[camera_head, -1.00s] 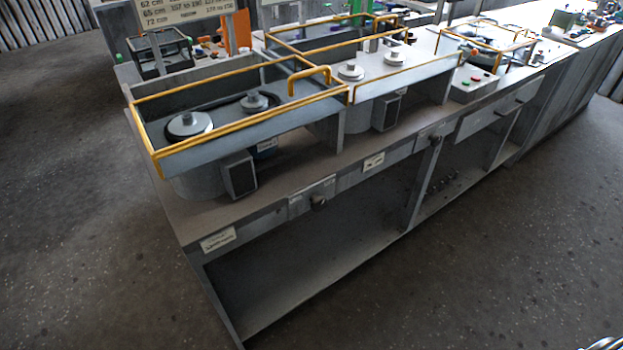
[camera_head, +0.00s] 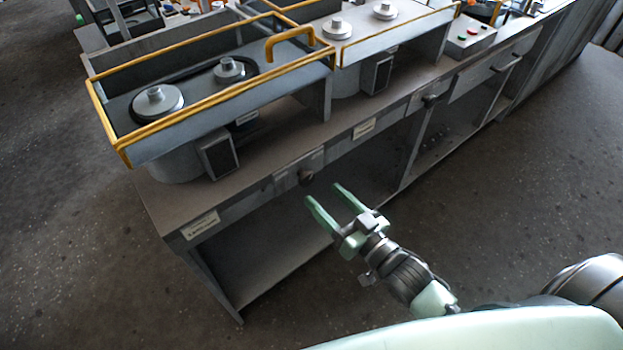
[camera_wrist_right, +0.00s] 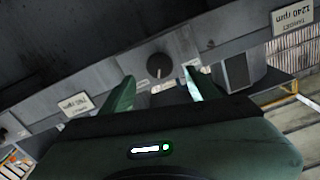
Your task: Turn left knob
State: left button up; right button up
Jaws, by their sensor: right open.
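The left knob (camera_head: 306,176) is a small dark round knob on the front face of the workbench, below the first blower unit. In the right wrist view the left knob (camera_wrist_right: 158,66) shows just beyond and between the two fingers, with a pale mark on its face. My right gripper (camera_head: 323,192) has pale green fingers. It is open and empty, in front of the bench and apart from the knob, pointing towards it. My left gripper is not in view.
The bench front (camera_head: 266,193) carries labels and a second dark knob (camera_head: 430,98) further right. A blower housing with a yellow rail (camera_head: 210,91) stands on top, with a dark box (camera_head: 218,155) near the edge. The floor (camera_head: 520,180) in front is clear.

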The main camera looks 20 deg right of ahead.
aim_at(309, 181)
jog(key=x, duration=0.6)
grip_shut()
jog(key=shift+r+n+p, duration=0.15)
jog(key=shift+n+p, duration=0.65)
jog(key=shift+p, duration=0.05)
jog(key=shift+n+p, duration=0.35)
jog(key=shift+n, duration=0.35)
jog(key=shift+f+n, duration=0.2)
jog(key=shift+n, duration=1)
grip_release()
